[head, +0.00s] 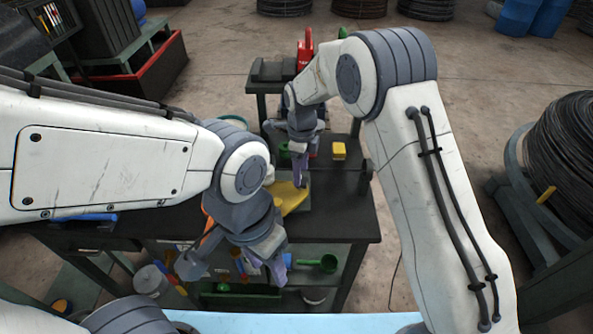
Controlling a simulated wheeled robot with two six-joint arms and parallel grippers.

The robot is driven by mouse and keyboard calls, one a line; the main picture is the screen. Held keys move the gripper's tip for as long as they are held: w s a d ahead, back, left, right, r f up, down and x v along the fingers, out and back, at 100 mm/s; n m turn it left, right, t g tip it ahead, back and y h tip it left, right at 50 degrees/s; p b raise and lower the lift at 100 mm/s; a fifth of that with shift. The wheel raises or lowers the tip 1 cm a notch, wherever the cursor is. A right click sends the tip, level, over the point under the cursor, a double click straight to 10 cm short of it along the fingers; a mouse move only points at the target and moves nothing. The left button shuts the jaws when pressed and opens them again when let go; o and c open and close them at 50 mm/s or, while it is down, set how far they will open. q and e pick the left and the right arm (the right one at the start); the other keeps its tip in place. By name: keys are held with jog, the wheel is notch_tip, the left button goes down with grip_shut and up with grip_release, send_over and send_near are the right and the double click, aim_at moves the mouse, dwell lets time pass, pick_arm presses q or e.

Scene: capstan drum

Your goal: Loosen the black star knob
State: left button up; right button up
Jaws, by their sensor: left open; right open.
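I cannot make out the black star knob; my arms cover much of the dark workbench (345,215). My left gripper (272,268) is open, low in front of the bench's front edge, with nothing seen between its fingers. My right gripper (301,172) is open and points down over the bench, just behind a yellow curved part (289,198). Whether it touches that part cannot be told. The yellow part sits by a grey-green block, partly hidden by my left wrist.
A yellow block (338,150) stands on the bench to the right of my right gripper. A green scoop (320,263) and other items lie on the lower shelf. A red-handled thing (305,52) stands at the back. A large cable coil (565,150) is far right.

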jog(key=shift+d+f, duration=0.1)
jog(key=shift+f, duration=1.1)
